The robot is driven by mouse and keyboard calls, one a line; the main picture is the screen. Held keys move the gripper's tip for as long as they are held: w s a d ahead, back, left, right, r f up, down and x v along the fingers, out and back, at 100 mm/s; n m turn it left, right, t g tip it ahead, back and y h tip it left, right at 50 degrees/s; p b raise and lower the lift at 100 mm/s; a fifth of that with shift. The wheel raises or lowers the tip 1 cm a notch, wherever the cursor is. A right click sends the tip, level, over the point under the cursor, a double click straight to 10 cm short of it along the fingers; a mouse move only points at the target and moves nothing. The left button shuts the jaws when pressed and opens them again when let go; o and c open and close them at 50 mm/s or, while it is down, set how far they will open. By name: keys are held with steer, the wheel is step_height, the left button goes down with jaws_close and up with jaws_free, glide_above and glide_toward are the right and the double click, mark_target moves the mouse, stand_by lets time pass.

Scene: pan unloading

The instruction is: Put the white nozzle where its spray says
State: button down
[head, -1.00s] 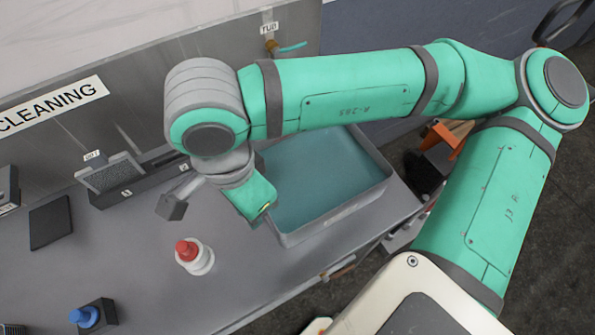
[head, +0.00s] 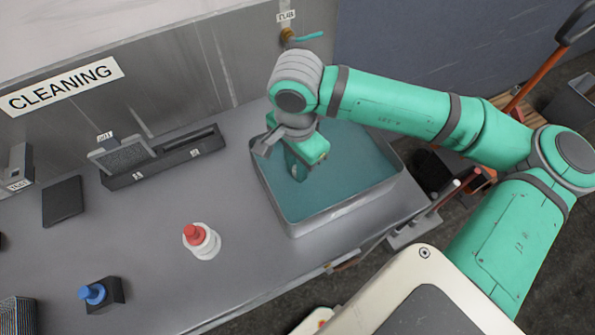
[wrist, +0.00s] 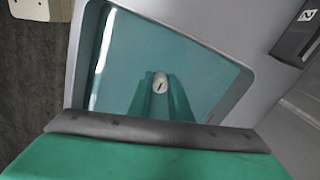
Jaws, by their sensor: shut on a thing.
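The white nozzle (wrist: 159,83) shows in the wrist view as a small pale round end with a dark mark, between my two green fingers. My gripper (wrist: 160,95) is shut on it. In the head view my gripper (head: 299,174) points down over the grey tub (head: 318,222), inside its rim on the left side. The nozzle cannot be made out in the head view. The tub's teal inside, which looks like water, lies below the nozzle in the wrist view (wrist: 204,69). I cannot tell how high above it the gripper is.
A red-topped white piece (head: 203,243) stands left of the tub. A blue nozzle (head: 92,293) sits on a dark block. A slotted rack (head: 164,172) with a grey pad stands by the wall. A CLEANING sign (head: 61,87) and a tap (head: 287,34) are on the wall.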

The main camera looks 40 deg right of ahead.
steer(key=shift+d+f, duration=0.15)
steer(key=shift+f, duration=1.55)
steer(key=shift+f, duration=0.15)
steer(key=c, duration=1.6)
jaws_free()
steer(key=shift+w, duration=0.1)
step_height(320, 180, up, 12)
steer(key=shift+r, duration=0.2)
